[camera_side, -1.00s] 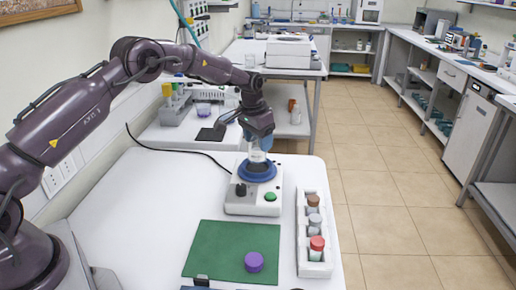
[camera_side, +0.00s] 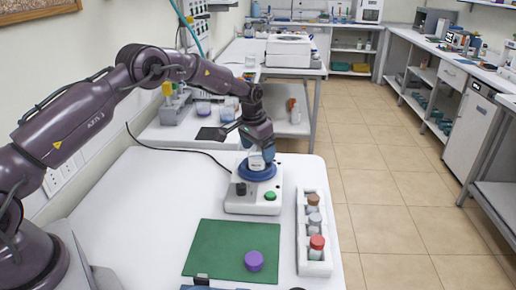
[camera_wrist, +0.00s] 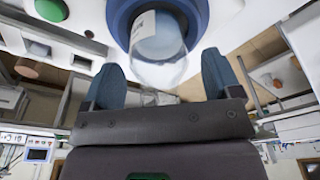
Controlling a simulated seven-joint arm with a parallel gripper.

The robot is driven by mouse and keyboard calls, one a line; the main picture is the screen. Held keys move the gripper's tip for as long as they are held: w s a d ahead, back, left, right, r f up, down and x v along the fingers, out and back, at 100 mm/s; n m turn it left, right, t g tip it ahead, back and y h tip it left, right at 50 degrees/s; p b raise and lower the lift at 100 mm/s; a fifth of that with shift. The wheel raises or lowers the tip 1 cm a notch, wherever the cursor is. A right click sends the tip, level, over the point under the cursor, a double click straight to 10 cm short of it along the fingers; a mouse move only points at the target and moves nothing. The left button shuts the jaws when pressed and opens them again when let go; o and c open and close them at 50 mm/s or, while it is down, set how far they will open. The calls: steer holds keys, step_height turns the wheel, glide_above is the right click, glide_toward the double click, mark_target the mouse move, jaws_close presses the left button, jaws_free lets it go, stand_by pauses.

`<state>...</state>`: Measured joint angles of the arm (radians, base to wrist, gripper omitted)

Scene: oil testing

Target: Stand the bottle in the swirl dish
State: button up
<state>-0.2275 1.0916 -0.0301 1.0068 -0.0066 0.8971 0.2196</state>
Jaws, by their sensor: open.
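The clear bottle (camera_side: 256,163) with a white label is upright over the blue swirl dish (camera_side: 257,176) of a white mixer, its base within the dish rim. In the wrist view the bottle (camera_wrist: 158,48) lies in front of the dark blue dish (camera_wrist: 119,14). My gripper (camera_side: 257,148) is low over the mixer, around the bottle's upper part, which it partly hides. In the wrist view my gripper (camera_wrist: 162,80) has its two fingers spread, one on each side of the bottle, with gaps visible.
The white mixer (camera_side: 240,205) has a green button and a black knob. A white rack (camera_side: 303,240) with several capped vials stands to its right. A purple round thing (camera_side: 254,261) sits on a green mat (camera_side: 212,250) in front. The table's left part is clear.

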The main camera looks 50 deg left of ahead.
mark_target(253, 149)
step_height(253, 149, up, 12)
steer(key=s, duration=0.2)
steer(key=s+d+r+t, duration=0.1)
steer(key=s+d+r, duration=0.3)
steer(key=s+r, duration=0.4)
steer(key=s+d+r+t, duration=0.1)
steer(key=s+d+r, duration=0.3)
steer(key=s+r, duration=0.35)
steer(key=s+d+f+t, duration=0.1)
steer(key=s+d, duration=0.1)
steer(key=s, duration=0.7)
steer(key=s+d+f, duration=0.1)
steer(key=s+f, duration=0.1)
steer(key=s, duration=0.8)
steer(key=shift+s+d+f+t, duration=0.15)
steer(key=shift+s+d+t, duration=0.05)
steer(key=shift+d+t, duration=0.2)
